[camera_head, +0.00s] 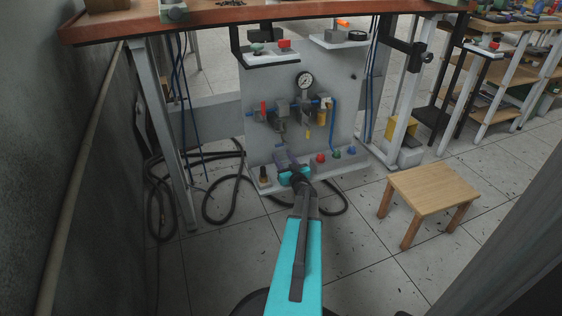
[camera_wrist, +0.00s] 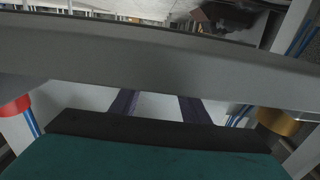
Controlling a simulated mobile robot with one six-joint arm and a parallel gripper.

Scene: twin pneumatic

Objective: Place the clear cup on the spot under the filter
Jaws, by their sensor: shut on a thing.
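My gripper (camera_head: 283,155) is in front of the grey panel (camera_head: 340,112), low over its bottom ledge. In the wrist view its two dark fingers (camera_wrist: 157,104) stand apart, with pale see-through space between them, and their tips are hidden behind a wide grey bar. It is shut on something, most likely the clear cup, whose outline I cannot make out. The filter seems to be part of the dark fittings (camera_head: 281,112) on the panel, above my gripper. The spot under it is not clearly visible.
The ledge carries a red knob (camera_head: 320,158), a green knob (camera_head: 337,154) and a dark-topped post (camera_head: 264,173). A gauge (camera_head: 305,80) and a blue hose (camera_head: 332,125) are on the panel. A wooden stool (camera_head: 432,190) stands right; black hoses lie on the floor.

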